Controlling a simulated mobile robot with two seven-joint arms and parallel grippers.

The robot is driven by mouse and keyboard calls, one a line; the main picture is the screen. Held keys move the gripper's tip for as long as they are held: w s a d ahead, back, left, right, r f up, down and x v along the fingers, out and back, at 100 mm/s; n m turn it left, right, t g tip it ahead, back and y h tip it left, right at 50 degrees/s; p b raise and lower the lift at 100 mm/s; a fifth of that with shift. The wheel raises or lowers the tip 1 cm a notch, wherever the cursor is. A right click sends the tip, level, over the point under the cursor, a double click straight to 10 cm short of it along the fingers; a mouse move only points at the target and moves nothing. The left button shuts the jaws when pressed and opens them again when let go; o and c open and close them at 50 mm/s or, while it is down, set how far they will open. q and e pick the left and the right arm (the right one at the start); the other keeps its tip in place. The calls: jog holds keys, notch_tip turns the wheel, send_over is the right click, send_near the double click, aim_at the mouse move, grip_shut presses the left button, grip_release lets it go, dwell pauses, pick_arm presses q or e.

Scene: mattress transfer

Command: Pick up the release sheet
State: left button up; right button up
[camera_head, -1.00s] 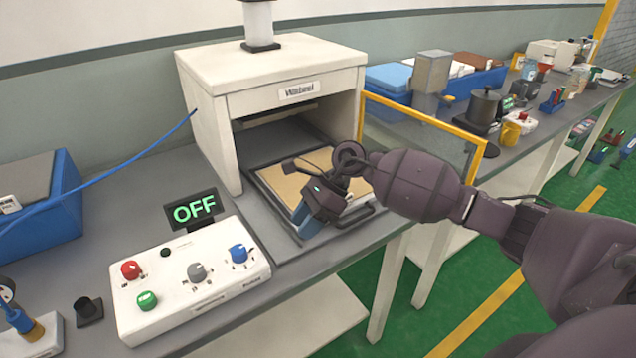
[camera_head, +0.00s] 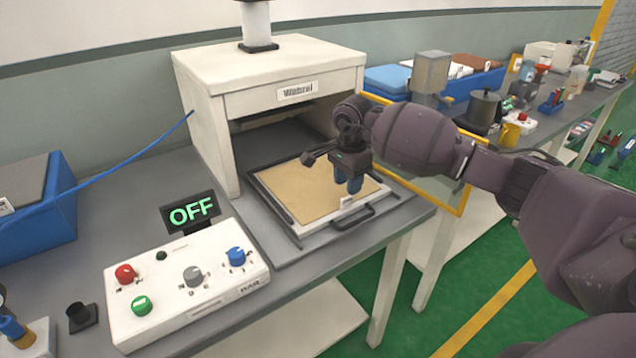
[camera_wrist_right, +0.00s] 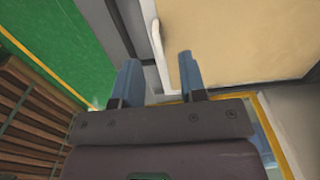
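The release sheet appears to be the tan sheet (camera_head: 295,190) lying flat on the white-edged tray (camera_head: 290,219) in front of the press. It also fills the upper right of the right wrist view (camera_wrist_right: 240,35). A small white tab (camera_head: 346,203) stands at its front edge and shows ahead of the fingers in the right wrist view (camera_wrist_right: 157,42). My right gripper (camera_head: 350,189) points down over the sheet's front right part. Its two blue fingers are apart with nothing between them (camera_wrist_right: 158,70). My left gripper is not in view.
The white press (camera_head: 270,75) stands open behind the tray. A black handle (camera_head: 353,218) sits at the tray's front. A control box (camera_head: 187,285) with knobs and an OFF display (camera_head: 191,211) stands left. A yellow-framed clear panel (camera_head: 462,199) borders the right side.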

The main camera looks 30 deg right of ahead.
aim_at(347, 198)
jog(key=shift+s+f, duration=0.1)
jog(key=shift+f, duration=2.5)
jog(key=shift+c, duration=0.4)
grip_shut()
